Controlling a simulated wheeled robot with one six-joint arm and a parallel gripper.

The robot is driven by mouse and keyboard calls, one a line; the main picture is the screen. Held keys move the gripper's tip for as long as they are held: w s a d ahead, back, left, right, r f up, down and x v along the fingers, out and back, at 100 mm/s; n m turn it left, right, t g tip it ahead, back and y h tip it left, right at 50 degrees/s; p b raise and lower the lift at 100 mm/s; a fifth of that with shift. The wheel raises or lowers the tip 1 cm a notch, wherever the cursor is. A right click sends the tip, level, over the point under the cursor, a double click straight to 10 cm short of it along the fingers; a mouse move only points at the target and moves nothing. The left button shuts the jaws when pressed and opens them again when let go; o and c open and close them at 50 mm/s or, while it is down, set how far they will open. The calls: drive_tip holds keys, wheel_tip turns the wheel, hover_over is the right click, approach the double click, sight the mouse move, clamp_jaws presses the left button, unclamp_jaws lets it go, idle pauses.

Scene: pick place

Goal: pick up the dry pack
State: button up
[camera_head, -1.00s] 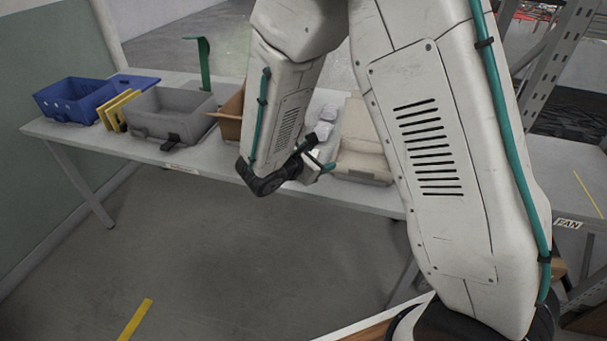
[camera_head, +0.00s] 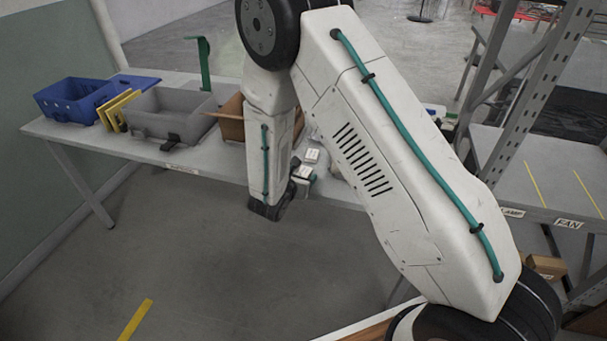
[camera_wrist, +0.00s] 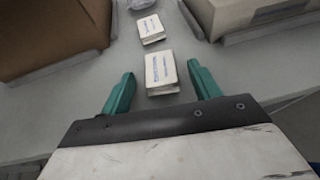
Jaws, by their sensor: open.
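In the wrist view, a small white box with printed text (camera_wrist: 161,72) lies on the table between my fingertips, with a gap on each side. A second similar white box (camera_wrist: 151,29) lies just beyond it. One of these looks like the dry pack, but I cannot read the labels. My gripper (camera_wrist: 160,74) is open and empty, its two teal fingers spread. In the head view, white packs (camera_head: 311,156) show at the table's front, beside my forearm; my gripper there is mostly hidden behind my own arm.
The table (camera_head: 160,160) holds a blue crate (camera_head: 68,100), a grey bin (camera_head: 165,118) and a brown cardboard box (camera_head: 232,122). In the wrist view, the cardboard box (camera_wrist: 45,38) is left and a beige bin (camera_wrist: 235,14) right. A metal shelf post (camera_head: 520,110) stands at the right.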

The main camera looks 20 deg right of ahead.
drive_tip(key=shift+w+d, duration=0.1)
drive_tip(key=shift+c, duration=0.3)
drive_tip(key=c, duration=1)
drive_tip(key=shift+r, duration=0.15)
